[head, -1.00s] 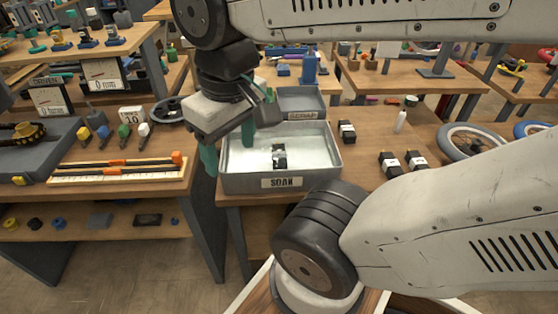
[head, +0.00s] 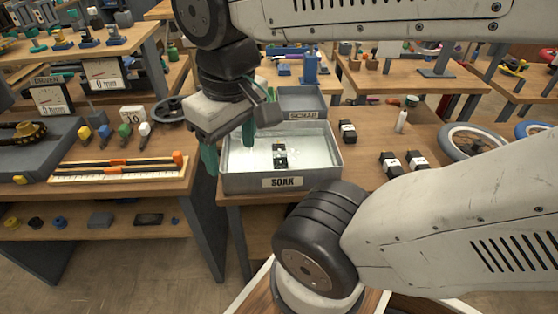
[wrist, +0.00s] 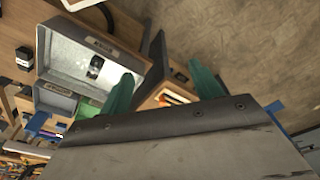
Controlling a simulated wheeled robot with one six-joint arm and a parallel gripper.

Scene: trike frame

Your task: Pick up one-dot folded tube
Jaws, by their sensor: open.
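Several small black folded tubes with white bands are in the head view. One tube (head: 280,157) lies in the metal tray (head: 325,178) labelled SOAK; it also shows in the wrist view (wrist: 95,66). Others lie on the bench to the right: one tube (head: 347,131) beside the tray, a second tube (head: 390,165) and a third tube (head: 416,161) farther right. Dot marks are too small to read. My gripper (head: 229,154) has green fingers, open and empty, above the tray's left side. The fingers also show apart in the wrist view (wrist: 160,74).
A grey tray (head: 302,103) stands behind the SOAK tray. A white bottle (head: 401,122) and a wheel (head: 468,142) are to the right. The left bench (head: 130,190) carries a ruler board with orange pieces (head: 120,171). A gap separates the benches.

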